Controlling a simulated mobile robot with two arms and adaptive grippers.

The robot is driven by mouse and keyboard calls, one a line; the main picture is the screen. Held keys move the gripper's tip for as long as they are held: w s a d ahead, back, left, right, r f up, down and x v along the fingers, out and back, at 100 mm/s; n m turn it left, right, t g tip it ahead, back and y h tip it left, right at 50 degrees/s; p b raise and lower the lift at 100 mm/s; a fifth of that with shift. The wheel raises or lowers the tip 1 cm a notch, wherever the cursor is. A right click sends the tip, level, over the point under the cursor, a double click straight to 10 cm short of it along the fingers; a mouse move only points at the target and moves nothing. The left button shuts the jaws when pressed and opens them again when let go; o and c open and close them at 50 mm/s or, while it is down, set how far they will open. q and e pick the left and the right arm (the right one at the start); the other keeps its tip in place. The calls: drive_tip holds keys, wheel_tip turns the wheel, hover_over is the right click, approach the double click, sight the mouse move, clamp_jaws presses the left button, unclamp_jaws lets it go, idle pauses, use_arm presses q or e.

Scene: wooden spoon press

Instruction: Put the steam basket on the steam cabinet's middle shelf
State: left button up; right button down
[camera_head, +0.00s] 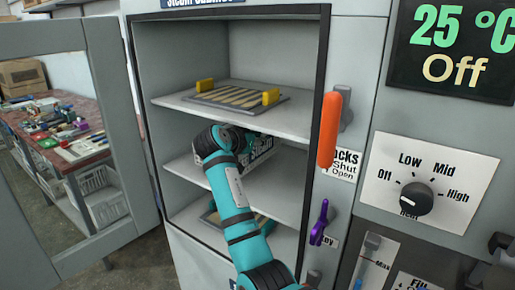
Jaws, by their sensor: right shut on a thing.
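The steam cabinet (265,50) stands open in front of me. Its middle shelf (184,171) is partly hidden by my right arm. My right gripper (246,143) is inside the cabinet, in the bay between the top and middle shelves. The arm hides its fingertips. My left gripper is not in view.
A slatted tray (232,97) with yellow handles lies on the top shelf. Another slatted piece shows partly on the lowest level (213,218). The windowed door (105,60) is swung open left. An orange handle (328,130) and purple lever (320,225) sit right of the opening.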

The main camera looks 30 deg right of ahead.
sight(255, 150)
wheel_tip(255, 150, down, 3)
drive_tip(key=shift+f+p, duration=0.15)
drive_tip(key=shift+p, duration=0.3)
drive_tip(key=c, duration=1.4)
unclamp_jaws()
drive_tip(key=shift+c, duration=0.2)
drive_tip(key=b+v, duration=0.2)
drive_tip(key=v, duration=1)
drive_tip(key=shift+a, duration=0.1)
